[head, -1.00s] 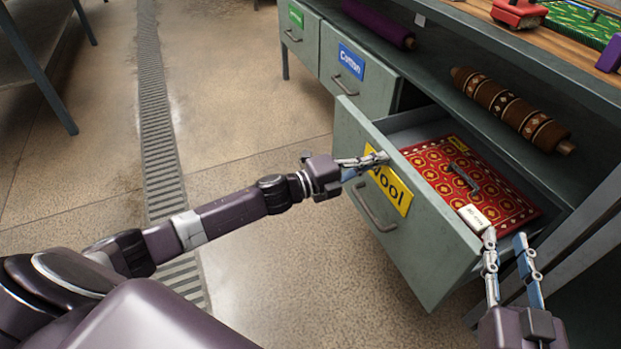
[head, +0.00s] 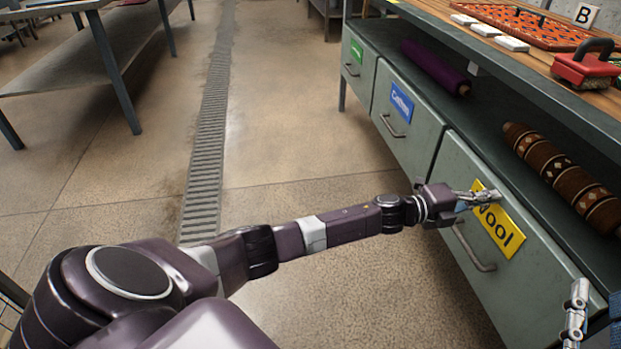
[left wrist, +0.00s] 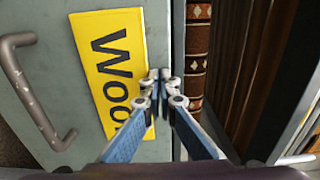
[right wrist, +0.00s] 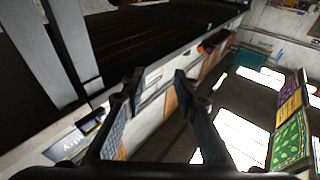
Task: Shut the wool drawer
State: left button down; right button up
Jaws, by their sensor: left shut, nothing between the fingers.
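The grey wool drawer (head: 458,172) with its yellow "Wool" label (head: 508,236) and curved metal handle (head: 473,252) is in the head view at right. Its front looks about flush with the Cotton drawer beside it, and its inside is hidden. My left gripper (head: 494,196) is shut and empty, its fingertips at the upper part of the label. In the left wrist view, the closed fingertips (left wrist: 161,76) are at the label's edge near the drawer's top edge; I cannot tell if they touch. My right gripper (right wrist: 158,82) is open and empty, partly visible at the head view's lower right edge.
The Cotton drawer (head: 407,118) and a green-labelled drawer (head: 358,65) are farther along the bench. A brown patterned roll (head: 562,175) and a purple roll (head: 434,66) lie on the shelf above. A red scrubber (head: 585,70) stands on top.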

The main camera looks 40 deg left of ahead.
pick_arm(q)
jog(key=shift+w+d+r, duration=0.2)
jog(key=shift+w+d, duration=0.05)
jog(key=shift+w, duration=0.1)
pick_arm(e)
jog(key=shift+s+a+r+t+y, duration=0.1)
jog(key=shift+s+r+t+y, duration=0.1)
jog(key=shift+r, duration=0.25)
jog(key=shift+s+a+r+t+y, duration=0.1)
jog(key=shift+r+t, duration=0.1)
jog(key=shift+r, duration=0.2)
pick_arm(q)
jog(key=shift+r, duration=0.2)
pick_arm(e)
jog(key=shift+d, duration=0.1)
